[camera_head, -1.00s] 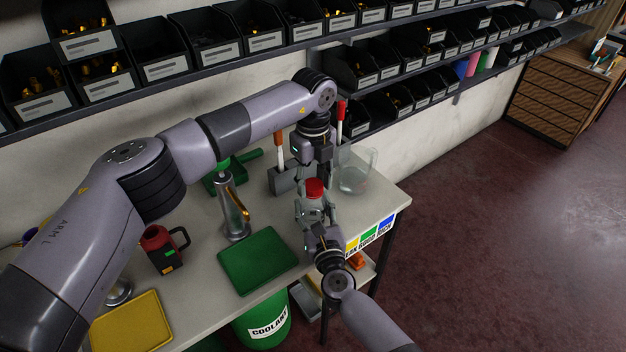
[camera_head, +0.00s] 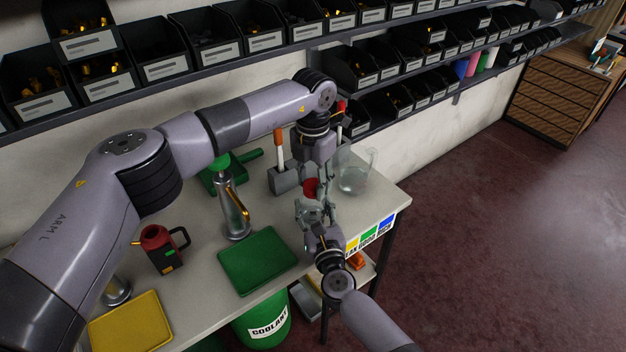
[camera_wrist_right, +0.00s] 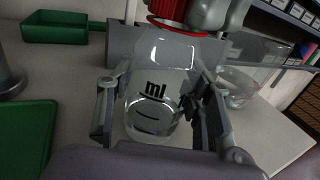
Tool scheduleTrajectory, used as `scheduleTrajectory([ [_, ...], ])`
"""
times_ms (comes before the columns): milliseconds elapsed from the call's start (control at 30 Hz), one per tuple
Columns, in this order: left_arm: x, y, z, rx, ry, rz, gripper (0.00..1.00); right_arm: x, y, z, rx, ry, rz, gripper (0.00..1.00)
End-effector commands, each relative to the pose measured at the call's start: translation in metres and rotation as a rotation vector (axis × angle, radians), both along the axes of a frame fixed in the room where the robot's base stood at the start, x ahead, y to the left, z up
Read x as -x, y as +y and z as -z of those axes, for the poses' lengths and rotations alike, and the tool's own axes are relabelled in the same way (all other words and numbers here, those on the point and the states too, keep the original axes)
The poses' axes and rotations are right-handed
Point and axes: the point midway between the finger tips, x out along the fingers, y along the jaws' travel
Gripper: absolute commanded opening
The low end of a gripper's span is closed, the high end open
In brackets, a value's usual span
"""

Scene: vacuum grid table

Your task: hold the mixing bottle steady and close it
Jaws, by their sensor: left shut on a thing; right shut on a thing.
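The mixing bottle is clear with dark "ml" lettering, and it stands upright in the right wrist view (camera_wrist_right: 158,75). Its red cap (camera_head: 311,188) is at the top of the bottle; it also shows at the top edge of the right wrist view (camera_wrist_right: 168,20). My right gripper (camera_head: 314,212) is shut around the bottle's body, with a finger on each side. My left gripper (camera_head: 320,182) comes down from above and is shut on the red cap. In the head view the fingers hide most of the bottle. I cannot tell how far the cap is screwed down.
A clear jug (camera_head: 355,178) stands close behind to the right. A grey holder (camera_head: 284,180) with an orange-handled tool is behind left. The table's right edge is near.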

Motion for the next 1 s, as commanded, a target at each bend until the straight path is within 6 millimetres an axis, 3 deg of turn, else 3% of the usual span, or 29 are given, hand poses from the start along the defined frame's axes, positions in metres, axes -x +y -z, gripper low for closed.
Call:
scheduleTrajectory([
  [500,-0.0008,-0.0005,0.0002,0.000,-0.002,1.015,0.06,0.0007,0.0012,0.0005,0.000,0.001,-0.003,0.00],
  [600,-0.0008,-0.0006,0.0002,-0.001,-0.003,1.158,0.06,0.0007,0.0012,0.0005,0.000,0.001,-0.003,0.00],
  [733,-0.0008,-0.0006,0.0003,0.000,-0.002,1.144,0.06,0.0007,0.0012,0.0005,0.000,0.001,-0.003,0.00],
  [767,-0.0007,-0.0005,0.0003,0.000,-0.002,1.144,0.40,0.0007,0.0012,0.0005,0.000,0.001,-0.003,0.00],
  [1000,-0.0006,-0.0004,0.0005,0.000,-0.001,1.142,0.56,0.0006,0.0009,0.0005,0.000,0.001,-0.002,0.00],
])
